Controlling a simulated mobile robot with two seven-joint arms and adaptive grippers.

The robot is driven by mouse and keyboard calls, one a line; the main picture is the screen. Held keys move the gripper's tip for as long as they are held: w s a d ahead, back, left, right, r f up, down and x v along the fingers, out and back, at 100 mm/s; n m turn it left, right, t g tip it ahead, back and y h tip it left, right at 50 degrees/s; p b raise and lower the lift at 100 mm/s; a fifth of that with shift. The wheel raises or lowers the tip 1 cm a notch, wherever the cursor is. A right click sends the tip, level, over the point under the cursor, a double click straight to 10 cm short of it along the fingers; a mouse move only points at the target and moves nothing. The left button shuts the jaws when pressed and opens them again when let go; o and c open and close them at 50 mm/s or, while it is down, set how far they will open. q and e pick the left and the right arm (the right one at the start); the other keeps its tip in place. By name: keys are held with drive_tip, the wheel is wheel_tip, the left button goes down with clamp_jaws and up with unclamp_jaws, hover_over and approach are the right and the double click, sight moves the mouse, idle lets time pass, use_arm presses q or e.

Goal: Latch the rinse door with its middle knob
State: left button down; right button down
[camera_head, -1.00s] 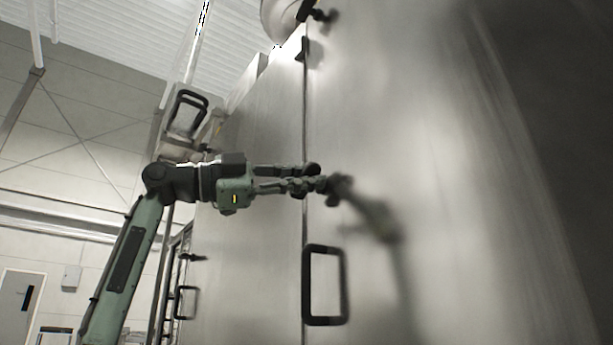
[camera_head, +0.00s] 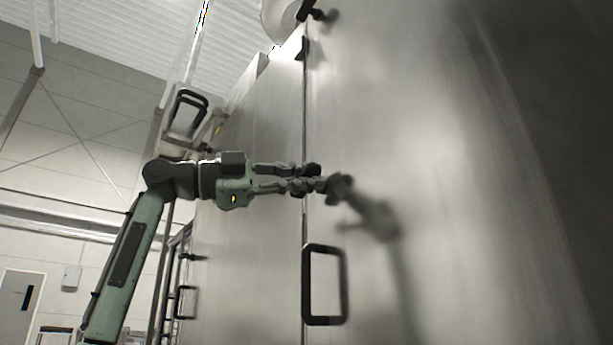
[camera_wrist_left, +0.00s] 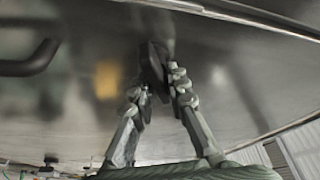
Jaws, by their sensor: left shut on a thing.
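The rinse door is a large steel panel (camera_head: 430,120), its edge lying along a thin dark vertical seam and its face flush with the panel beside it as far as I can tell. The middle knob (camera_head: 311,169) is small and black and sits at the seam. My left gripper (camera_head: 306,182) reaches in from the left and is shut on this knob. In the left wrist view the dark knob (camera_wrist_left: 153,68) shows between the two fingers, partly hidden by them. My right gripper does not show.
A black bar handle (camera_head: 346,285) stands out from the door below the gripper. Another black knob (camera_head: 302,47) is higher on the seam, with one more near the top. Further handles (camera_head: 180,302) are at lower left. Open room lies to the left.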

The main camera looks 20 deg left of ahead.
use_arm(q)
drive_tip(key=shift+m, duration=0.7)
idle(1.2)
drive_tip(key=c, duration=1.6)
unclamp_jaws()
drive_tip(key=v, duration=1.2)
drive_tip(key=shift+r, duration=0.15)
drive_tip(key=shift+o, duration=0.5)
drive_tip(key=shift+w, duration=0.1)
